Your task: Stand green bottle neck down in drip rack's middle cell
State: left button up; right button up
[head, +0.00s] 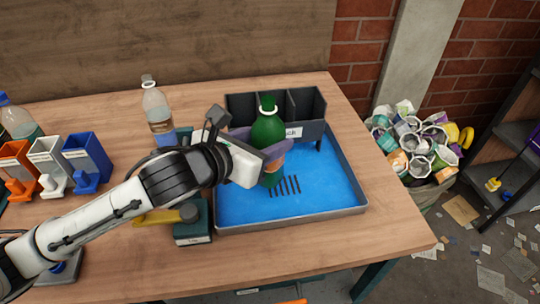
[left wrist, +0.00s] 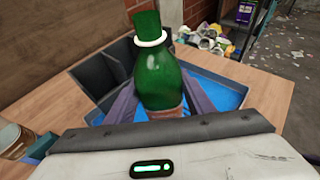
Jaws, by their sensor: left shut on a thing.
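The green bottle (head: 268,132) is upright, neck and cap up, with an orange-brown label low on its body. My left gripper (head: 262,150) is shut on it, its purple-grey fingers on either side of the body. The left wrist view shows the bottle (left wrist: 158,80) between the two fingers (left wrist: 160,105), its green cap above a white ring. The dark drip rack (head: 312,130) stands at the tray's back, just behind the bottle. It has three cells in a row; the bottle partly hides the middle one. My right gripper is not in view.
A blue-floored tray (head: 335,190) with a grey rim lies under the bottle. A clear bottle (head: 157,108) stands at the back left. Orange, white and blue bins (head: 88,155) are at left. A dark green device with a yellow lever (head: 192,228) is left of the tray.

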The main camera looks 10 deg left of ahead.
pick_arm(q)
notch_tip(320, 180, down, 4)
jog(key=shift+b, duration=0.3)
jog(key=o, duration=1.4)
jog(key=shift+r, duration=0.1)
jog(key=p+v, duration=0.4)
jog(key=v, duration=0.8)
